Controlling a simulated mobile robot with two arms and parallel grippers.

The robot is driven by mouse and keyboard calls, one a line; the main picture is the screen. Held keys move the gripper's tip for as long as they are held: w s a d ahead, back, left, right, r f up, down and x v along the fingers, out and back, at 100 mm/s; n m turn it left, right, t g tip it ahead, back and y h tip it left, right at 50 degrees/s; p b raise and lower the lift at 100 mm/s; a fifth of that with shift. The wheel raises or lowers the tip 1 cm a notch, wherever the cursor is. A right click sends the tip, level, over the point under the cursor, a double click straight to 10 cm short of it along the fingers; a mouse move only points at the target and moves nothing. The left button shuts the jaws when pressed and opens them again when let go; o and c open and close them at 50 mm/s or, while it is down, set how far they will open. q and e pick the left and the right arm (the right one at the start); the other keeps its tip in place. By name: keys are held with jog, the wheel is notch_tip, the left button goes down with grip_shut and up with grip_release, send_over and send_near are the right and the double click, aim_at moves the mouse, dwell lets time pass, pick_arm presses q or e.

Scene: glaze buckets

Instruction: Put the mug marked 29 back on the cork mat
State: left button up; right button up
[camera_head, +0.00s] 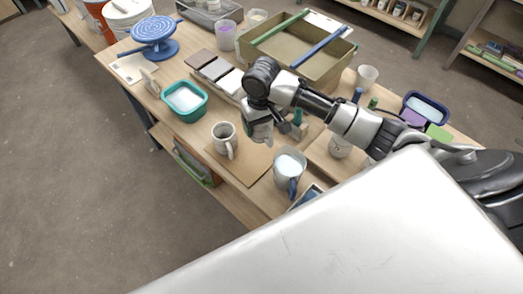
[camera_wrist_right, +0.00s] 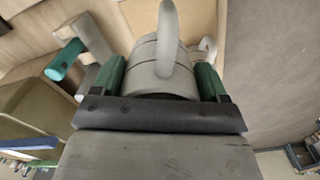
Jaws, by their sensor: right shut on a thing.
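My right gripper (camera_head: 258,113) is over the far edge of the brown cork mat (camera_head: 237,171). In the right wrist view its green fingertips (camera_wrist_right: 160,80) are shut on a grey mug (camera_wrist_right: 146,78), one on each side. The mug's handle points to the top of that view. In the head view the held mug (camera_head: 262,132) is partly hidden by the gripper. Another pale mug with a handle (camera_head: 224,136) stands upright on the mat. No number is legible on either mug. My left gripper is not in view.
A teal basin (camera_head: 185,103) is at the left and a large tray (camera_head: 318,68) behind. A pale cup (camera_head: 340,147) is partly behind my arm. The mat's front part is clear.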

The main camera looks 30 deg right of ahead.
aim_at(263, 136)
jog(key=f, duration=0.2)
jog(key=d+f, duration=0.1)
jog(key=shift+w, duration=0.35)
notch_tip(263, 136, down, 3)
jog(key=shift+f+p, duration=0.1)
jog(key=shift+p, duration=0.25)
jog(key=shift+a+f, duration=0.1)
jog(key=shift+f, duration=0.2)
notch_tip(263, 136, down, 4)
jog(key=shift+f, duration=0.1)
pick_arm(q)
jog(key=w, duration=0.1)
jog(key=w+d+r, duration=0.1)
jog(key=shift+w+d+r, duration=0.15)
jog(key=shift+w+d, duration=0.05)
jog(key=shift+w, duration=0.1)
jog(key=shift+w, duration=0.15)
